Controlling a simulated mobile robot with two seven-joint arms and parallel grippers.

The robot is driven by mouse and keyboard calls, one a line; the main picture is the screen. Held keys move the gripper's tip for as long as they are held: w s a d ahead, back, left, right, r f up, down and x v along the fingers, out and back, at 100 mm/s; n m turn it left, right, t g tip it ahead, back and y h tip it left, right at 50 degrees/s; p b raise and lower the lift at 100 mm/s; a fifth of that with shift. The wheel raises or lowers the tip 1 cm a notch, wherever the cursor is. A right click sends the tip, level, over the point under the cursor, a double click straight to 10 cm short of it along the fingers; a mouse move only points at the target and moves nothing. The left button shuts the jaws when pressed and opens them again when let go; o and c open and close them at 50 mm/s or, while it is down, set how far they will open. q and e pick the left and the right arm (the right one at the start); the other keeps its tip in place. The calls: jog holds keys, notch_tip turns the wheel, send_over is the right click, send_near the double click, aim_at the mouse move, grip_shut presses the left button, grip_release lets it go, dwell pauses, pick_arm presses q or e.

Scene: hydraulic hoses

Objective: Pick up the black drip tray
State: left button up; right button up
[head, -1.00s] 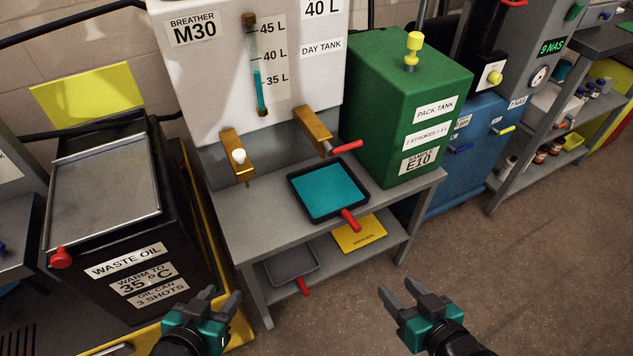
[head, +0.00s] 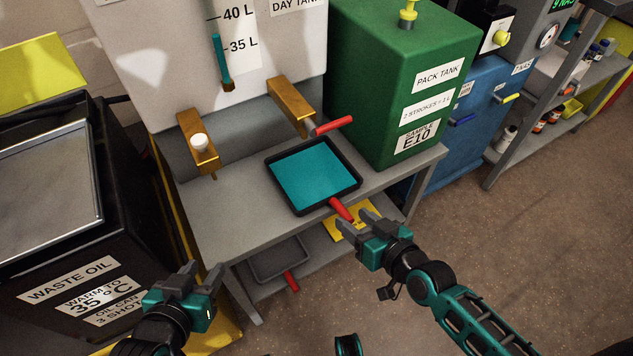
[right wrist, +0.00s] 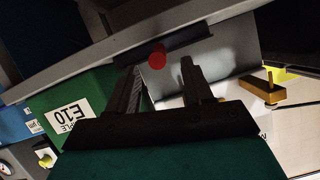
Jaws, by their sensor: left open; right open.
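A black drip tray (head: 272,192) with teal liquid in it sits on top of the grey bench, its red handle (head: 341,209) sticking out over the front edge. My right gripper (head: 358,220) is open and empty, its fingertips close to the handle's end. In the right wrist view, the round end of the red handle (right wrist: 157,56) shows between and beyond the open fingers, with the tray's dark side (right wrist: 180,43) behind it. My left gripper (head: 204,270) is open and empty, low in front of the bench's left side. Contact with the handle cannot be made out.
A second, dark grey tray (head: 278,260) with a red handle and a yellow item (head: 352,226) lie on the lower shelf. Brass taps (head: 290,105) overhang the bench (head: 225,215). The green pack tank (head: 400,60) stands right; the waste oil bin (head: 60,265) stands left. Floor at right is clear.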

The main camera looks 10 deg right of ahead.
aim_at(341, 210)
jog(key=b+x, duration=0.1)
jog(key=x, duration=0.3)
jog(key=shift+w+f+b, duration=0.1)
jog(key=shift+f+b, duration=0.15)
jog(key=shift+b, duration=0.05)
jog(key=shift+w+a+f, duration=0.15)
jog(key=shift+w+a, duration=0.05)
jog(key=shift+w, duration=0.3)
jog(key=shift+c, duration=0.5)
jog(key=shift+c, duration=1.4)
jog(key=c, duration=0.4)
grip_shut()
